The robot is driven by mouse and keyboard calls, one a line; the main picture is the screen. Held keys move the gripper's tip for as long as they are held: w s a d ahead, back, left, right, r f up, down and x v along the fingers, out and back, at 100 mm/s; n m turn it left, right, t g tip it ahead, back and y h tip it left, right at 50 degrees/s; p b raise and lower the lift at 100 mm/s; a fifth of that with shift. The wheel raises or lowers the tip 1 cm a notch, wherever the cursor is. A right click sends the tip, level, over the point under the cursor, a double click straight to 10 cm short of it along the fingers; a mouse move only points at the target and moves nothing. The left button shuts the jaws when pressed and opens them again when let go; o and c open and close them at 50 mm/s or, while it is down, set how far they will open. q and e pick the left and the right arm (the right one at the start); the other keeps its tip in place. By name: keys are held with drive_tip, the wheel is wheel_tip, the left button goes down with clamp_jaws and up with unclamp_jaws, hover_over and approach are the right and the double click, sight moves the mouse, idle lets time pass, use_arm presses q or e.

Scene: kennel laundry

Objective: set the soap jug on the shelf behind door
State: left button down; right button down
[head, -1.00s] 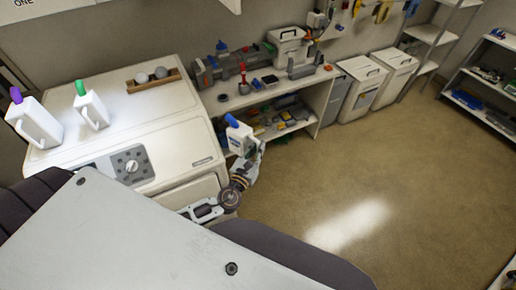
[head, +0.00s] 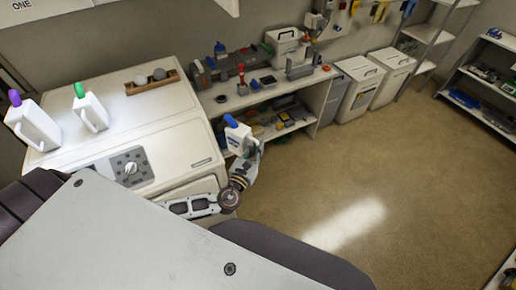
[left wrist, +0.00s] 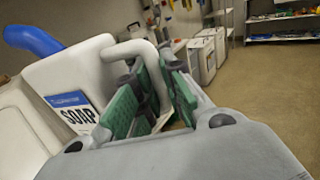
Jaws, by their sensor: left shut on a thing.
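The soap jug (head: 238,137) is white with a blue cap and a blue label. In the left wrist view the jug (left wrist: 88,72) reads "SOAP", and its handle lies between the green-padded fingers. My left gripper (head: 252,152) is shut on that handle and holds the jug in the air in front of the workbench, beside the white machine. The left gripper (left wrist: 150,100) hides part of the handle. The jug is slightly tilted in the wrist view. My right gripper is not in view. I cannot make out a door with a shelf behind it.
A white machine (head: 120,115) holds a purple-capped jug (head: 32,122), a green-capped jug (head: 90,108) and a wooden tray (head: 152,87) with balls. The workbench (head: 322,77) is cluttered on top and below. White bins (head: 357,98) stand beyond. Open floor (head: 390,170) lies right.

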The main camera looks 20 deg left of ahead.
use_arm(q)
drive_tip(key=w+a+r, duration=0.6)
drive_tip(key=a+r, duration=0.3)
drive_tip(key=r, duration=0.9)
drive_tip(key=w+a+r, duration=0.6)
drive_tip(key=a+r, duration=0.4)
drive_tip(key=r, duration=0.9)
drive_tip(key=w+a+r+y, duration=0.1)
drive_tip(key=w+a+r, duration=0.5)
drive_tip(key=r, duration=1.2)
drive_tip(key=a, duration=0.4)
drive_tip(key=shift+w+a+r, duration=0.15)
drive_tip(key=shift+w+r, duration=0.05)
drive_tip(key=shift+w, duration=0.1)
